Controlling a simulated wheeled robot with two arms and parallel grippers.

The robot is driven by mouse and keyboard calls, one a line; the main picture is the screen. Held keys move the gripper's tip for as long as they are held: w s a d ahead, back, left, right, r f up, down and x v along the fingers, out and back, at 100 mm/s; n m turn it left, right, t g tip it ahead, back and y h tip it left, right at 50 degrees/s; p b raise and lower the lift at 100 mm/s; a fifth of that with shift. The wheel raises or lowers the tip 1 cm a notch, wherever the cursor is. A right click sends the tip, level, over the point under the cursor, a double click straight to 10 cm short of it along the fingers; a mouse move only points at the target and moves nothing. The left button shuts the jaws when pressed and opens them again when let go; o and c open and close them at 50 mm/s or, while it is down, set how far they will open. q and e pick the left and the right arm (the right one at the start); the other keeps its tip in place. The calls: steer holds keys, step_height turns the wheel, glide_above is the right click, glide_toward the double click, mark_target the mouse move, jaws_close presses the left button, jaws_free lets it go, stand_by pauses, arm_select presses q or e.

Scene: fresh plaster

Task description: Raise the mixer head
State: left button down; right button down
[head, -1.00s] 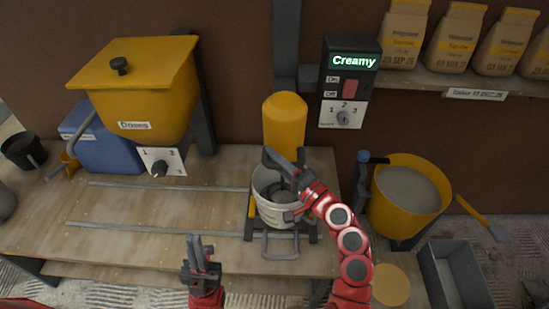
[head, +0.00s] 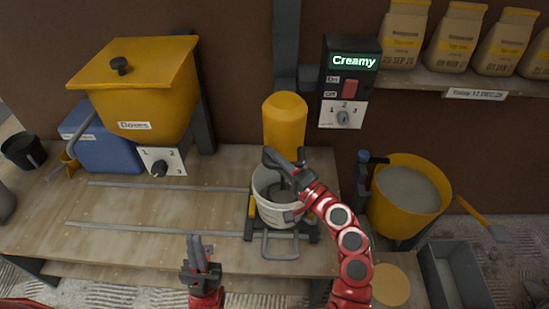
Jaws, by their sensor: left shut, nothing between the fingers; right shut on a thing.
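The mixer head (head: 285,122) is a yellow cylinder on a dark post at the back of the bench. It stands directly above and behind a white bucket (head: 268,209), which sits in a dark cradle. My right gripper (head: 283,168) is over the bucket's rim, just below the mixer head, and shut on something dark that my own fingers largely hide. The lower part of the mixer is hidden behind my gripper and the bucket. My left gripper (head: 197,250) is shut and empty, in front of the bench's front edge, left of the bucket.
A control box (head: 349,84) reading "Creamy" hangs right of the mixer head. A yellow hopper (head: 143,90) stands at the left. Two rails (head: 160,229) run along the bench to the bucket. A yellow tub (head: 408,195) and a grey trough (head: 454,274) are at the right.

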steer(key=shift+r, duration=0.25)
step_height(320, 180, up, 19)
steer(key=p, duration=1.1)
steer(key=shift+d, duration=0.15)
steer(key=shift+r, duration=0.2)
steer(key=c, duration=0.7)
jaws_free()
steer(key=shift+f, duration=0.1)
steer(key=shift+f, duration=0.25)
